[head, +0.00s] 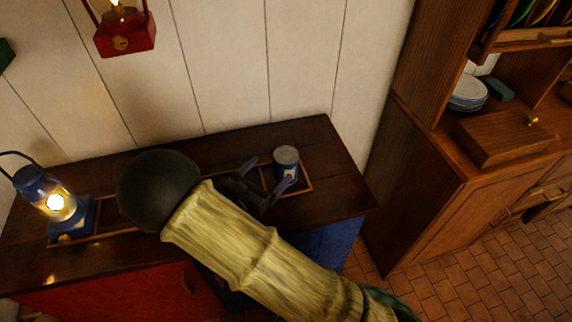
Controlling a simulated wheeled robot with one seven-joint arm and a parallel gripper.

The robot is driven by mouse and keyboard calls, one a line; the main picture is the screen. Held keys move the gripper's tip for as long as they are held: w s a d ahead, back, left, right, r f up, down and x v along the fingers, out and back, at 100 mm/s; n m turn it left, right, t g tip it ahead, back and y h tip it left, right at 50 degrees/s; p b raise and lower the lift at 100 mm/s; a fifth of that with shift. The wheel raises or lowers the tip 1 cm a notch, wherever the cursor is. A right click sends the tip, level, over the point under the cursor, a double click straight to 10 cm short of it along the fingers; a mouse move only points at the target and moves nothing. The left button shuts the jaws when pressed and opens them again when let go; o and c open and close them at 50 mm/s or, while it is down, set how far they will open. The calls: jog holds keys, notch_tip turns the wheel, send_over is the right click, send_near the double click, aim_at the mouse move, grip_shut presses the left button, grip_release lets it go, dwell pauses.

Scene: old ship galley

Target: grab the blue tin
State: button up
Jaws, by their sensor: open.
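The blue tin (287,162), with a grey lid and a pale mark on its side, stands upright at the right end of a dark wooden counter (335,190). It stands within a thin wooden frame or shallow tray (304,186). My gripper (268,172) is open, with one finger to the left of the tin and the other in front of its lower part. Whether the fingers touch the tin cannot be told. My arm crosses the counter and hides part of the gripper and the counter front.
A lit blue lantern (58,206) stands at the counter's left end. A red lantern (125,35) hangs on the white plank wall. Brick floor (480,255) shows below.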

aim_at(277, 163)
jog(key=shift+x, duration=2.25)
jog(key=shift+w+d, duration=0.1)
jog(key=p+x, duration=0.1)
jog(key=x, duration=0.4)
jog(key=shift+d+f, duration=0.15)
jog(key=shift+d, duration=0.05)
jog(key=shift+s, duration=0.2)
jog(key=c, duration=1.4)
jog(key=shift+o, duration=0.2)
jog(key=shift+r, duration=5.05)
